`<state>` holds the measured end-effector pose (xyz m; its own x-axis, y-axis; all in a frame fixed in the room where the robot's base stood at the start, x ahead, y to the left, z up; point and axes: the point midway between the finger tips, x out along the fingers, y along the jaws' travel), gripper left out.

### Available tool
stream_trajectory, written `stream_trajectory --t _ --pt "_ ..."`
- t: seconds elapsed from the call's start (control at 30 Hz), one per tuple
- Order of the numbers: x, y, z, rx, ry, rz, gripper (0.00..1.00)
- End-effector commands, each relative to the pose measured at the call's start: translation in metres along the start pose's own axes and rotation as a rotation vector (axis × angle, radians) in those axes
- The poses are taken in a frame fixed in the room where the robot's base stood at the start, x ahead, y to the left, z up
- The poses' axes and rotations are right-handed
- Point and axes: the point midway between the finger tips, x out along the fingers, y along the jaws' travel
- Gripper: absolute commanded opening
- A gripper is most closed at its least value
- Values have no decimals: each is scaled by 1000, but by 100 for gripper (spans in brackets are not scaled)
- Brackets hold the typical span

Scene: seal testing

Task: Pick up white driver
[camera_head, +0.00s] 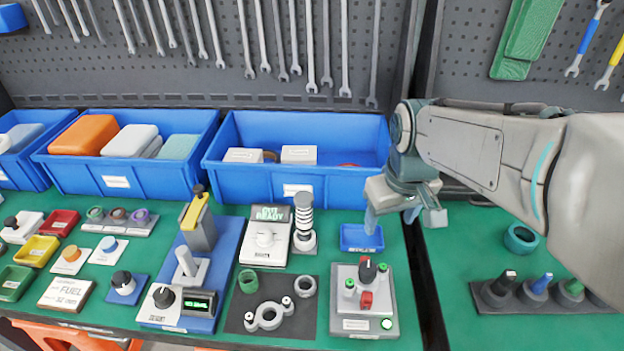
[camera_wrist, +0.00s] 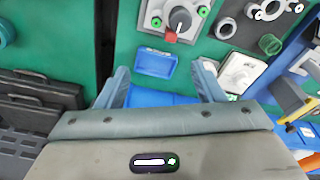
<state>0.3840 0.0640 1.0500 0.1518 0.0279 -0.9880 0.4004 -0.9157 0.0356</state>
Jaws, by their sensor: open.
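No plainly white driver shows in either view. A dark rack (camera_head: 490,305) on the right green mat holds several upright driver-like tools, among them a black-topped one (camera_head: 507,277), a blue one (camera_head: 543,281) and a green one (camera_head: 573,287). My arm hides the rack's right end. My gripper (camera_head: 392,215) is open and empty, fingers down, above the bench near a small empty blue tray (camera_head: 361,238). In the wrist view my gripper (camera_wrist: 163,85) has its fingers wide apart, with the tray (camera_wrist: 155,62) beyond them and nothing between them.
A large blue bin (camera_head: 300,186) with white boxes stands behind, left of my gripper. A grey control box (camera_head: 345,305) with knobs is in front. A teal ring (camera_head: 520,238) lies on the right mat. A dark gap (camera_head: 425,280) separates the two benches. Wrenches hang behind.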

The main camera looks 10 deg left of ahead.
Motion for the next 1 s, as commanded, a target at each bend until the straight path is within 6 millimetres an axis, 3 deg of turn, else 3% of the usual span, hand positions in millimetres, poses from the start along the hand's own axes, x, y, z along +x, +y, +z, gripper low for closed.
stream_trajectory --t 0.03,0.2,0.4,0.53,0.67,1.0 --pt "-6 -8 -25 -80 -18 -10 62" --pt "-7 -43 -93 -355 -66 -38 62" --pt "2 -91 -148 -612 -107 -64 62" --pt "7 -110 -165 -705 -120 -73 62" --pt "15 -118 -170 -741 -127 -78 62" --pt "76 -120 -161 -744 -129 -79 62"
